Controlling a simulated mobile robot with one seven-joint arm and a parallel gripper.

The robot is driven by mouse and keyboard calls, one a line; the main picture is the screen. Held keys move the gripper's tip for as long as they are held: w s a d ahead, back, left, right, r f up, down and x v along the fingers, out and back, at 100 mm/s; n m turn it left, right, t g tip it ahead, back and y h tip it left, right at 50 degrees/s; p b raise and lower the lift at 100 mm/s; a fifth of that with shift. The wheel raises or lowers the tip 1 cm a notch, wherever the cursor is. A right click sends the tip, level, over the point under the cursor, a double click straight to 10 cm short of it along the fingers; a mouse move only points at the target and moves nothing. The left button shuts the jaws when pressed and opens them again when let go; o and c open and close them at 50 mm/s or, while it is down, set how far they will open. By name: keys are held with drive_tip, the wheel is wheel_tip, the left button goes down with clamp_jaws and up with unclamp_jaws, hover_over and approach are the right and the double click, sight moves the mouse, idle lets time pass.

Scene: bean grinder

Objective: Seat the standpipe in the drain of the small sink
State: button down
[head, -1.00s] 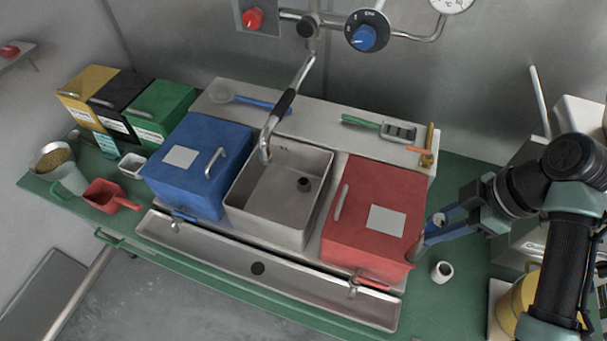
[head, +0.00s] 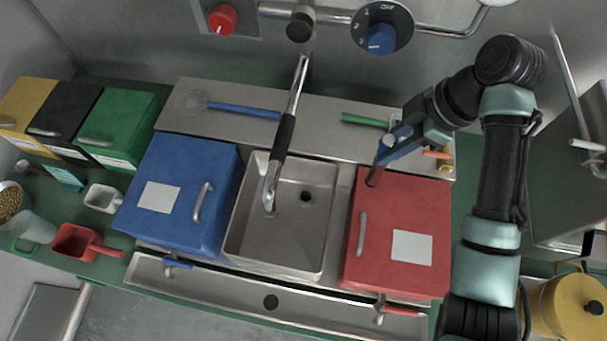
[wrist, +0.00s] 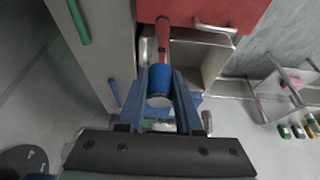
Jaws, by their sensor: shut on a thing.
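My gripper (head: 388,150) is shut on the standpipe (head: 373,178), above the back edge of the red-lidded box. In the wrist view the standpipe (wrist: 163,42) is a slim tube between my blue fingers (wrist: 160,78), with a pale round near end; it looks blue between the fingers and reddish-dark beyond them. Its far end overlaps the red lid in that view; I cannot tell whether they touch. The small steel sink (head: 250,240) is left of my gripper, between the blue and red boxes. Its dark round drain (head: 306,196) is in plain view with nothing in it.
The red box (head: 400,200) borders the sink on the right, the blue box (head: 180,195) on the left. A faucet spout (head: 270,190) hangs over the sink's left side. A green-handled tool (head: 364,120) lies on the back ledge. A steel trough (head: 220,285) runs along the front.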

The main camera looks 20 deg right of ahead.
drive_tip(key=w+a+b, duration=0.1)
drive_tip(key=w+a, duration=0.7)
drive_tip(key=a, duration=0.4)
wheel_tip(320, 180, down, 18)
drive_tip(key=b, duration=0.4)
drive_tip(key=shift+s+f, duration=0.15)
drive_tip(key=shift+f, duration=0.05)
drive_tip(key=c, duration=1)
unclamp_jaws()
drive_tip(key=shift+a+f, duration=0.1)
drive_tip(key=o, duration=0.4)
drive_tip(key=shift+w, duration=0.25)
drive_tip(key=shift+r, duration=0.2)
